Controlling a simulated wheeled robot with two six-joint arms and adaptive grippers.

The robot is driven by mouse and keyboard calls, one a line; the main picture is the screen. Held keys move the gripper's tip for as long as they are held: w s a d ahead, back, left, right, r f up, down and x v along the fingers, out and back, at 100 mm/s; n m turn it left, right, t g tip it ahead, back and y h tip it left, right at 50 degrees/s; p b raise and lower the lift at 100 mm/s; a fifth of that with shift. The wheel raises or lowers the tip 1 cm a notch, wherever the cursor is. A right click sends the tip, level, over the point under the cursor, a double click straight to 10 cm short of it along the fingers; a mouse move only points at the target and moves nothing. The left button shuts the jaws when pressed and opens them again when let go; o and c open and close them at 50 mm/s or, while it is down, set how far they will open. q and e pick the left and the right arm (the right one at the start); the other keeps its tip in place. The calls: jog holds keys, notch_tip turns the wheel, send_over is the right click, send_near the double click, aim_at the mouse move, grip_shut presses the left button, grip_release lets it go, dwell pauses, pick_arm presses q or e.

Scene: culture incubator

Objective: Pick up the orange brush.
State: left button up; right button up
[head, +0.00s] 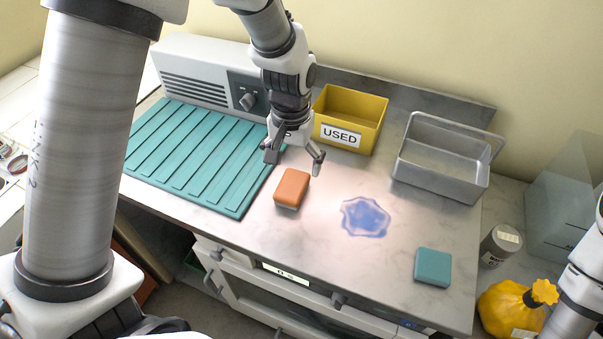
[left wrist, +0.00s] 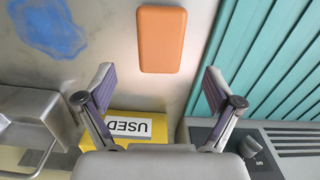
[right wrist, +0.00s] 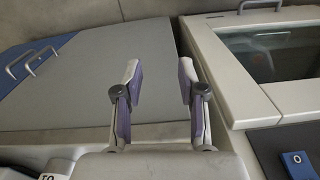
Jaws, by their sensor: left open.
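The orange brush (head: 292,188) is a rounded block lying on the metal bench top, just right of the teal ribbed mat. In the left wrist view the orange brush (left wrist: 162,39) lies ahead of the fingertips, between their lines. My left gripper (head: 295,162) is open and empty, above the bench and behind the brush, apart from it. Its spread fingers also show in the left wrist view (left wrist: 160,82). My right gripper (right wrist: 161,78) shows in the right wrist view with a gap between its fingers and nothing in it, away from the brush.
A teal ribbed mat (head: 190,160) lies left of the brush. A yellow bin (head: 372,108) labelled USED and a metal basket (head: 440,178) stand behind. A blue stain (head: 365,217) and a teal block (head: 433,267) are to the right.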

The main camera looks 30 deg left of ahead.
aim_at(292, 184)
pick_arm(q)
notch_tip(292, 184, down, 7)
jog(key=shift+s, duration=0.15)
jog(key=shift+s+r, duration=0.15)
jog(key=shift+c, duration=0.4)
jog(key=c, duration=1.2)
